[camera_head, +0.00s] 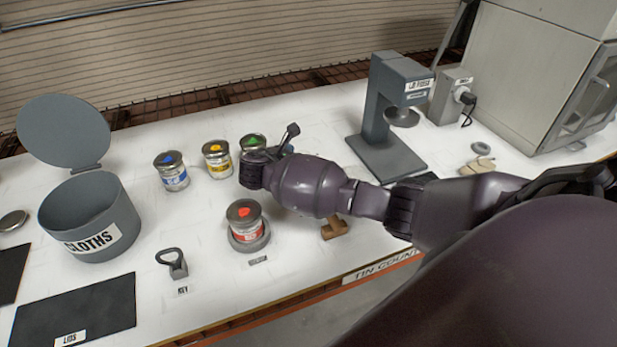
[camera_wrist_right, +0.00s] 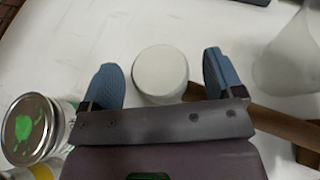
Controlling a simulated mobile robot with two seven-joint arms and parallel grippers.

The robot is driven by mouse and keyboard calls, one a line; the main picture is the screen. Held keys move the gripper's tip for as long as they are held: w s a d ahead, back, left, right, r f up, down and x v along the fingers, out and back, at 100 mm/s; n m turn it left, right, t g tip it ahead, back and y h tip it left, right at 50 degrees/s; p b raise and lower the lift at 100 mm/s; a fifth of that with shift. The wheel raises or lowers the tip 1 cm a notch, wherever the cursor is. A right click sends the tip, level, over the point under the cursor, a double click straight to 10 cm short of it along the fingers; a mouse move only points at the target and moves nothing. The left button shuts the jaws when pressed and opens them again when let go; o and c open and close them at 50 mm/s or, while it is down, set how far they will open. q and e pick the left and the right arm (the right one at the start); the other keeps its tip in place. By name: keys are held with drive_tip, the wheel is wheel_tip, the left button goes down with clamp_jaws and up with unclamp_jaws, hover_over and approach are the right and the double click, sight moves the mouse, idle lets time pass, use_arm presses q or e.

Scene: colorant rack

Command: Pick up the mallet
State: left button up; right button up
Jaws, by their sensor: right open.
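The mallet shows in the right wrist view, with a pale grey round head (camera_wrist_right: 160,72) and a brown wooden handle (camera_wrist_right: 285,124) running off to the right. My right gripper (camera_wrist_right: 165,78) is open, with one blue finger on each side of the head and gaps between. It holds nothing. In the head view my right gripper (camera_head: 289,141) is beside the green-marked tin (camera_head: 253,143), and my arm hides most of the mallet. A brown wooden piece (camera_head: 334,228) shows below my arm; I cannot tell whether it is the handle or a rest. My left gripper is not in view.
Blue-marked (camera_head: 172,172) and yellow-marked (camera_head: 217,160) tins stand left of my gripper. A red-marked tin (camera_head: 245,222) sits on a round grey base in front. A grey press (camera_head: 385,150) stands behind right, a cloths bin (camera_head: 95,250) at left.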

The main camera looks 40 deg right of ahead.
drive_tip(key=shift+c, duration=0.2)
drive_tip(key=c, duration=1.2)
drive_tip(key=shift+o, duration=0.2)
drive_tip(key=shift+r, duration=0.15)
